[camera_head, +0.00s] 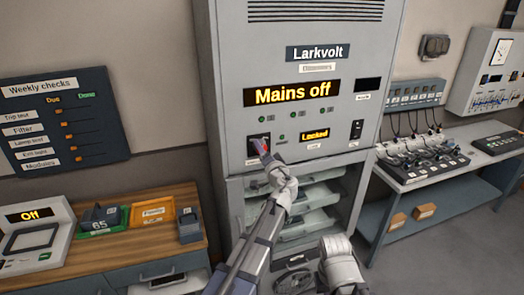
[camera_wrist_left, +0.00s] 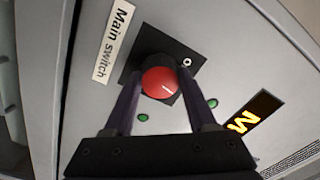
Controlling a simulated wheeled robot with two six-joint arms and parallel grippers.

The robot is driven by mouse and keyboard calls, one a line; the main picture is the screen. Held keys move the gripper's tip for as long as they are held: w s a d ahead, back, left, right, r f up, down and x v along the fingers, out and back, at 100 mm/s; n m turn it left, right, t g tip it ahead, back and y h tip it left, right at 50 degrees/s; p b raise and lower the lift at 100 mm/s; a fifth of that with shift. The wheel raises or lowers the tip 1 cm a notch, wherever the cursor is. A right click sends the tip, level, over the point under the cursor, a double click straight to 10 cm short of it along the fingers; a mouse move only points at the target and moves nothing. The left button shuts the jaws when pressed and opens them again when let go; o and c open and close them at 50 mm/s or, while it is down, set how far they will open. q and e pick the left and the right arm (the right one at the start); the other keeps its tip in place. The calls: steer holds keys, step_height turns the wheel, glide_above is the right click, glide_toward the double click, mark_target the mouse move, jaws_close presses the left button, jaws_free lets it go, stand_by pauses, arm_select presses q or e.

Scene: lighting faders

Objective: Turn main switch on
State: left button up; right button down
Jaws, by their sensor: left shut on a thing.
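The main switch is a red round knob (camera_wrist_left: 159,83) on a black square plate, beside a "Main switch" label (camera_wrist_left: 115,42) in the left wrist view. A short pale mark shows on the knob's face. In the head view the switch's dark plate (camera_head: 254,144) is partly hidden by my left gripper (camera_head: 262,150). My left gripper, also in the left wrist view (camera_wrist_left: 158,88), is shut on the knob, one finger on each side. The cabinet's large display (camera_head: 291,96) reads "Mains off". A smaller display (camera_head: 315,135) reads "Locked". My right gripper is not seen.
A black rocker switch (camera_head: 357,129) sits right of the small display. Below are shelves behind the cabinet front (camera_head: 310,200). A wooden bench (camera_head: 140,240) with small devices stands left. A table with cabled equipment (camera_head: 425,160) stands right.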

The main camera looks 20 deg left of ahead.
arm_select(q)
steer(key=m, duration=0.6)
steer(key=shift+m, duration=0.3)
stand_by(0.4)
steer(key=o, duration=1.4)
steer(key=shift+s+d, duration=0.1)
steer(key=v, duration=0.7)
steer(key=shift+s+d, duration=0.2)
steer(key=shift+s, duration=0.1)
